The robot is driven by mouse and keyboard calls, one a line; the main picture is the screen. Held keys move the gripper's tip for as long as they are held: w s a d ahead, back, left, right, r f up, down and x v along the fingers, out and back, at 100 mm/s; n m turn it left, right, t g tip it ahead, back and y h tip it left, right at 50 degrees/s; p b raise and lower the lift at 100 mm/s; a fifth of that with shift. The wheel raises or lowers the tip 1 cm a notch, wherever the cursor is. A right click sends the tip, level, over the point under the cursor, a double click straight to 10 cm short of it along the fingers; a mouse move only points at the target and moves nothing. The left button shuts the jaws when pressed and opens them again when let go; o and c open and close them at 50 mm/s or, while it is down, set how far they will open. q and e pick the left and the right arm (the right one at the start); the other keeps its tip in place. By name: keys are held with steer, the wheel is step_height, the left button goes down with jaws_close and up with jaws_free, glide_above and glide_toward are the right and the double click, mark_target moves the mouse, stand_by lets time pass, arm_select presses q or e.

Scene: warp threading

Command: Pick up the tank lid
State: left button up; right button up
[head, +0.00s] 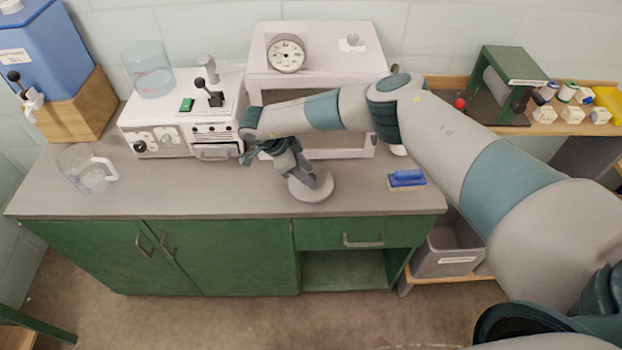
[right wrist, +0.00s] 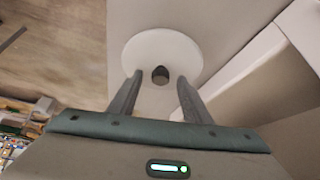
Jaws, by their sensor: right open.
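The tank lid (head: 320,189) is a pale round disc lying on the grey counter, near the front edge. In the right wrist view it is a white disc (right wrist: 165,48) with a dark knob (right wrist: 160,74) at its near side. My right gripper (head: 304,178) is over the lid and hides part of it in the head view. In the right wrist view the open gripper (right wrist: 160,79) has one finger on each side of the knob, with gaps on both sides. I cannot tell whether the fingers touch the disc. My left gripper is not in view.
A white machine (head: 167,118) with levers and a clear tank (head: 147,70) stands behind left. A glass jug (head: 84,171) is at the counter's left. A white cabinet with a dial (head: 286,53) stands behind my arm. A blue brush (head: 406,179) lies right of the lid.

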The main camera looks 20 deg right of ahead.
steer(key=shift+f, duration=0.15)
stand_by(0.3)
jaws_close()
steer(key=shift+r, duration=0.2)
